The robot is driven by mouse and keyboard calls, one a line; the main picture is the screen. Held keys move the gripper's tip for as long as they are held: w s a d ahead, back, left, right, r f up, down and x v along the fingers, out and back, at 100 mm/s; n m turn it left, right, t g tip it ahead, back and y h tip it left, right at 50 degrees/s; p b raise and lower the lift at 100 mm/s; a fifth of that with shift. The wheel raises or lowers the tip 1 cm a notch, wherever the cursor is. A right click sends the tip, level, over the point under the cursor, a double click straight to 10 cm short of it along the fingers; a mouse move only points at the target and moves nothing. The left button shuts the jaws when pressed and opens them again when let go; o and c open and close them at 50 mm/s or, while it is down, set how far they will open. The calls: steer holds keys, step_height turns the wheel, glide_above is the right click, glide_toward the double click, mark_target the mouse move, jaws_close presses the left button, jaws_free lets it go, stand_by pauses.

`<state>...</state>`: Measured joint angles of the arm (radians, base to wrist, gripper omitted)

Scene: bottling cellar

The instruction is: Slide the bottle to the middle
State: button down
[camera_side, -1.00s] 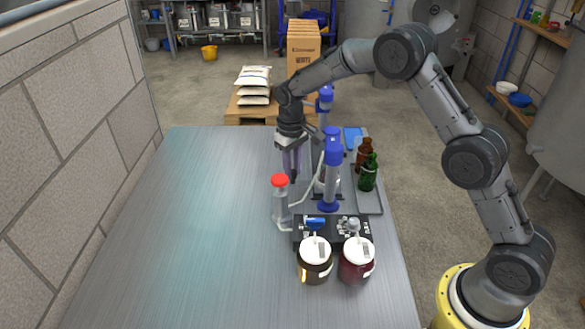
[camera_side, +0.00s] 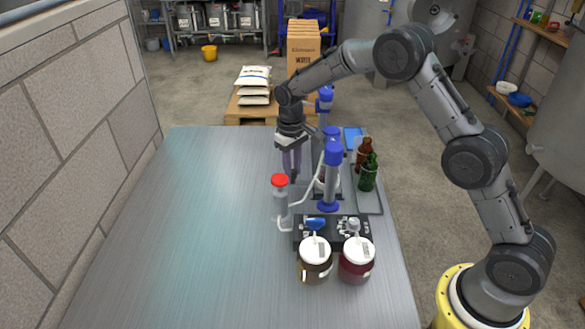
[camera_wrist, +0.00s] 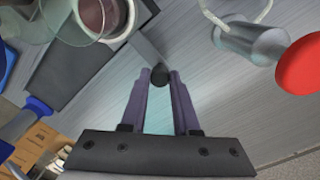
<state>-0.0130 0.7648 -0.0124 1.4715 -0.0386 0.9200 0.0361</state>
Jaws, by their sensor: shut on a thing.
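My gripper (camera_side: 292,172) points down over the bench, left of the blue-capped stands. In the wrist view its two purple-grey fingers (camera_wrist: 160,78) are shut on a small dark rounded knob (camera_wrist: 160,76). A thin grey bar seems to run from this knob towards a dark base plate (camera_wrist: 88,72). On that plate stands a white ring (camera_wrist: 127,22) around a glass vessel with dark red contents (camera_wrist: 98,14); I cannot tell whether it is the bottle. A brown bottle (camera_side: 365,153) and a green bottle (camera_side: 368,174) stand upright on a grey tray (camera_side: 370,204), apart from my gripper.
A red-topped grey fixture (camera_side: 280,181) with a pale tube stands close in front of my gripper. A blue-capped column (camera_side: 331,180) is to the right. Two white-lidded jars (camera_side: 315,265) stand at the front. The bench's left side (camera_side: 190,220) is clear.

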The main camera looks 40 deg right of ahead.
steer(key=shift+w+d+r, duration=0.1)
steer(key=shift+w+d, duration=3.35)
steer(key=shift+w, duration=0.2)
steer(key=c, duration=0.6)
jaws_free()
steer(key=shift+s, duration=0.1)
steer(key=shift+c, duration=0.2)
step_height(320, 180, up, 14)
steer(key=shift+a, duration=0.15)
